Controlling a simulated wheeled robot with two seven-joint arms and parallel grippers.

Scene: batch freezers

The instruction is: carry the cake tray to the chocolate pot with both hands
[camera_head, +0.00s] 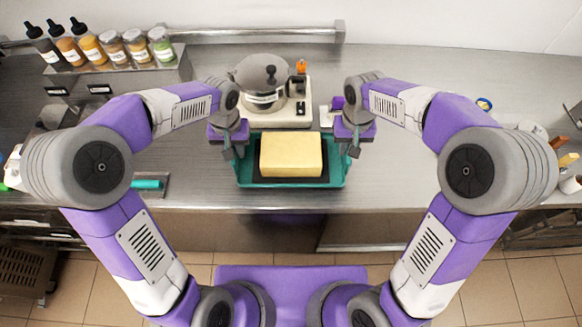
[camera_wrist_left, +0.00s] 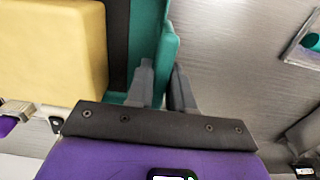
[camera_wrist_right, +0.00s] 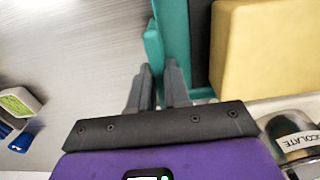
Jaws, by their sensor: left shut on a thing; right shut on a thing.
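The teal cake tray (camera_head: 290,182) is at the front of the steel counter, with a yellow block cake (camera_head: 291,154) on a dark mat in it. The chocolate pot (camera_head: 261,80), lidded and grey, sits on a white base just behind the tray; its label shows in the right wrist view (camera_wrist_right: 294,140). My left gripper (camera_head: 238,150) is shut on the tray's left wall, which stands between its fingers in the left wrist view (camera_wrist_left: 165,85). My right gripper (camera_head: 346,150) is shut on the right wall, seen in the right wrist view (camera_wrist_right: 160,75). Whether the tray touches the counter cannot be told.
A rack (camera_head: 140,75) of several bottles and jars stands at the back left. A teal-handled thing (camera_head: 148,184) lies on the counter left of the tray. Small items stand at the far right. The counter right of the tray is mostly clear.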

